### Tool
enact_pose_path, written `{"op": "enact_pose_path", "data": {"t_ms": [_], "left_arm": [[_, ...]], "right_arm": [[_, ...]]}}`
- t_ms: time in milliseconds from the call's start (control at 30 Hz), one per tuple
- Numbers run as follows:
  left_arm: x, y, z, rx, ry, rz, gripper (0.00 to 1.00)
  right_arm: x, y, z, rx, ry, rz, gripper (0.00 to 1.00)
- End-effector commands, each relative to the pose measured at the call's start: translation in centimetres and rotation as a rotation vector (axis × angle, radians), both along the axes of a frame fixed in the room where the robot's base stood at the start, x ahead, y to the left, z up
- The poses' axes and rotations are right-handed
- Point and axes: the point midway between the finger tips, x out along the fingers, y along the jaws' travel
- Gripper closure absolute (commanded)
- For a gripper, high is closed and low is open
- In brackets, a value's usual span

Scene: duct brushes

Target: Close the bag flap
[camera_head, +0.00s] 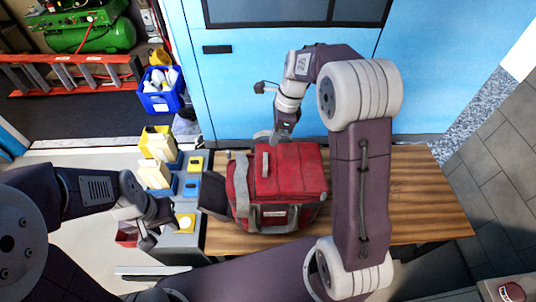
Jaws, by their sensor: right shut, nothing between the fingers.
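The red bag (290,170) with grey straps stands on the wooden table. Its red top lies over the bag, and a grey strap or handle runs up on its left part. A dark panel (213,194) sticks out at the bag's left side; I cannot tell whether it is the flap. My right gripper (279,138) is shut and empty at the back edge of the bag's top; I cannot tell whether it touches. My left gripper (160,228) is open and empty, left of the bag, over the grey stand.
The wooden table (405,190) is clear to the right of the bag. A grey stand (180,243) with yellow and blue bins (157,143) is on the left. A blue crate (160,100), a red ladder (70,72) and a green compressor (85,30) are behind. A blue wall (235,100) is close behind the table.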

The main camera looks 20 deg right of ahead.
Motion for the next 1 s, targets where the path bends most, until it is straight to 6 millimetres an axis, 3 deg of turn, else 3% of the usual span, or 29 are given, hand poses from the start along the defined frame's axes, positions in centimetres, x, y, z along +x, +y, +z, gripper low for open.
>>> {"op": "enact_pose_path", "data": {"t_ms": [200, 400, 1000], "left_arm": [[0.0, 0.0, 0.0, 0.000, 0.000, 0.000, 0.64], [0.0, 0.0, 0.3, 0.000, 0.000, 0.000, 0.64], [0.0, 0.0, 0.3, 0.000, 0.000, 0.000, 0.64]], "right_arm": [[0.0, 1.1, -4.7, 0.000, 0.006, 0.001, 1.00], [0.2, 1.8, -7.7, -0.001, 0.003, 0.001, 1.00], [0.3, 2.3, -9.7, 0.000, 0.004, 0.002, 1.00]]}}
